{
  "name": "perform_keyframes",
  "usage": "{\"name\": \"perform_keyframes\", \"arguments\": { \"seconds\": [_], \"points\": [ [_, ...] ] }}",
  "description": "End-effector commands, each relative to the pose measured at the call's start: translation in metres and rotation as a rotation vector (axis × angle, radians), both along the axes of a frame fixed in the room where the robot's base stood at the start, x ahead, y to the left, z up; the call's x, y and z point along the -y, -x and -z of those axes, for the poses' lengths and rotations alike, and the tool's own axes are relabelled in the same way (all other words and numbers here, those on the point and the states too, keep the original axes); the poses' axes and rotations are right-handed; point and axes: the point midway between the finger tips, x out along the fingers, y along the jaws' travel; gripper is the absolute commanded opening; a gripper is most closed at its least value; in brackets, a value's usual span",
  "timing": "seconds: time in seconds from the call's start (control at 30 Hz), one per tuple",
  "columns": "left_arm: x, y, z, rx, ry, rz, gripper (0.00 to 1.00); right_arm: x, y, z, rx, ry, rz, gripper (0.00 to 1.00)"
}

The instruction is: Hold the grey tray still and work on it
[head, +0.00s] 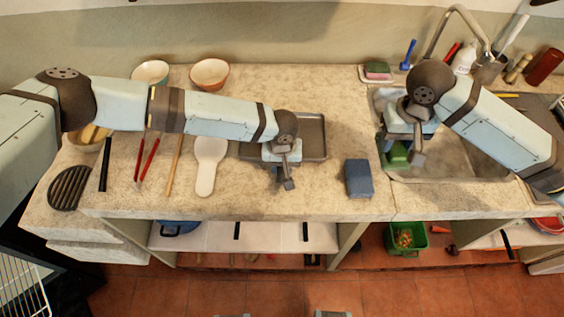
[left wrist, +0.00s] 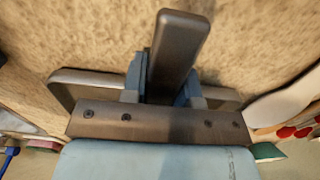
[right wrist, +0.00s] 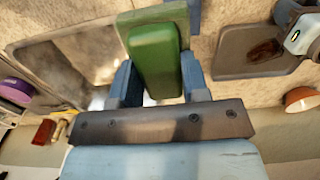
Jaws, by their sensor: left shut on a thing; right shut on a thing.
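The grey tray (head: 315,135) lies on the counter in the head view, partly hidden by my left arm. My left gripper (head: 280,160) is at its front edge. In the left wrist view its fingers are shut on a dark bar (left wrist: 178,50), which appears to be the tray's handle, with tray corners showing at both sides. In the right wrist view the tray (right wrist: 235,62) carries a dark brown patch (right wrist: 264,50).
The sink (head: 455,168) is right of the tray. A blue-grey block (head: 358,178) stands between them near the front edge. A white spatula (head: 208,160) lies left of the tray. Two bowls (head: 209,74) (head: 150,72) stand behind. Bare counter lies right of the tray.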

Motion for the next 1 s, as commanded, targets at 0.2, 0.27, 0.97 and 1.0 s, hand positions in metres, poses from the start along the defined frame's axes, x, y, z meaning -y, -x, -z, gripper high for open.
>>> {"name": "perform_keyframes", "arguments": {
  "seconds": [0.2,0.27,0.97,1.0],
  "points": [
    [0.0002,-0.0004,-0.0002,0.001,0.001,0.0,0.0,0.0,0.0,-0.0002,0.0,0.0,0.0,0.23],
    [0.0002,-0.0004,-0.0002,0.001,0.001,0.0,0.0,0.0,0.0,-0.0002,0.0,0.0,0.0,0.23],
    [-0.0001,-0.0003,0.0048,0.0,0.0,0.0,0.0,0.0,0.0,-0.0001,0.0,0.0,0.0,0.23],
    [-0.0002,-0.0003,0.0048,0.0,0.0,-0.001,0.0,0.0,0.0,-0.0001,0.0,0.0,0.0,0.23]
  ]
}}
